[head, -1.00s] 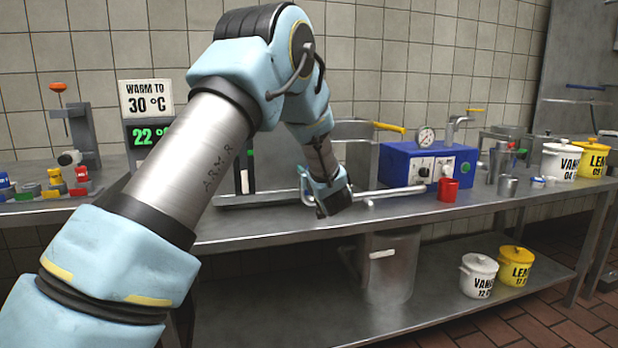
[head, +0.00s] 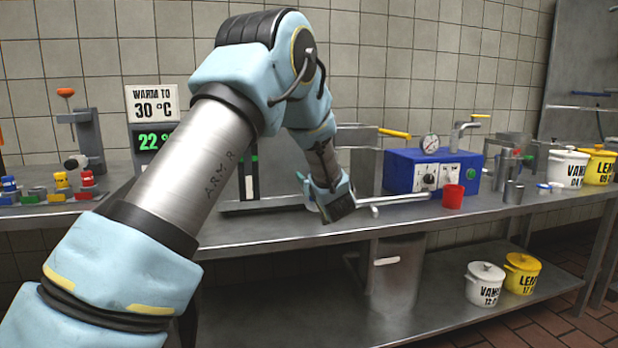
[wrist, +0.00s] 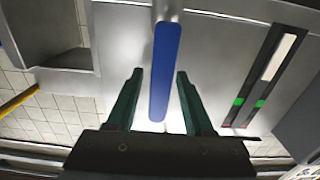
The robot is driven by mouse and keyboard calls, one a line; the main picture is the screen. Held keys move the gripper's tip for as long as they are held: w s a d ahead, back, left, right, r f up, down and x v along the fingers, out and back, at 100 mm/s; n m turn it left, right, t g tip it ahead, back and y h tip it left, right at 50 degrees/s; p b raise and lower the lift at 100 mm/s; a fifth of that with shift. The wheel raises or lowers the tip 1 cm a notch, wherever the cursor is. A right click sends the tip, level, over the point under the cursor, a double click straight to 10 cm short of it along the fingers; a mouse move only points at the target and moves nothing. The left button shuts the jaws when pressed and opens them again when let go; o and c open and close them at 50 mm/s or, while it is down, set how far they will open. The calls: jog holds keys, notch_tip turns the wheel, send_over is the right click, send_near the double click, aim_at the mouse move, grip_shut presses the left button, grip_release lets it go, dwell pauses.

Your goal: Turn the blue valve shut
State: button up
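The blue valve's handle (wrist: 165,72) is a long flat blue bar, close up in the wrist view and pointing toward my gripper. My gripper (wrist: 159,74) is open, with one dark green finger on each side of the bar. A gap shows between the bar and each finger in this view; I cannot tell whether the bar is at finger depth. In the head view my gripper (head: 330,200) is over the bench at the steel pipe, and the arm and hand largely hide the valve.
A blue control box (head: 408,172) with a gauge and a red cup (head: 453,197) stand right of my gripper. A yellow-handled lever (head: 394,133) is behind it. A sign reading "Warm to 30 °C" (head: 152,103) stands above a green 22 display (head: 150,142). White and yellow pots are further right.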

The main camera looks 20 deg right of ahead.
jog(key=shift+s, duration=0.1)
jog(key=s+a, duration=0.1)
jog(key=s, duration=0.9)
jog(key=shift+s+a, duration=0.15)
jog(key=shift+s, duration=0.15)
